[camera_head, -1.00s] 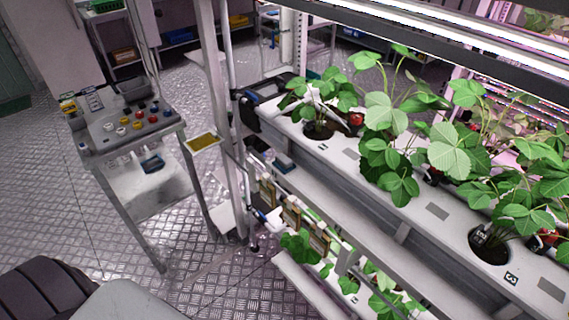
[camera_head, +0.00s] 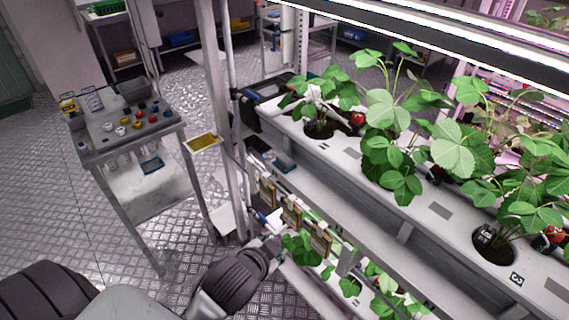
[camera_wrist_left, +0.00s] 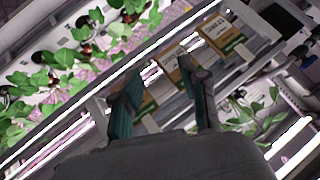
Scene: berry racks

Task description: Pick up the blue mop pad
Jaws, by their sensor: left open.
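I cannot tell for sure which thing is the blue mop pad. A small dark blue flat item (camera_head: 285,165) lies on the rack's ledge in the head view, and a blue-edged item (camera_head: 152,164) lies on the cart's lower shelf. My left gripper (camera_head: 271,243) is low in front of the rack's end, below that ledge, beside the brown-framed cards. In the left wrist view its two fingers (camera_wrist_left: 161,72) are apart with nothing held between them. Cards (camera_wrist_left: 222,35) show beyond the fingers. My right gripper is out of view.
The plant rack (camera_head: 440,212) fills the right side, with leafy strawberry plants (camera_head: 385,150) in its upper trough. A metal post (camera_head: 225,120) stands at its end. A cart (camera_head: 100,140) with colored knobs or caps stands left.

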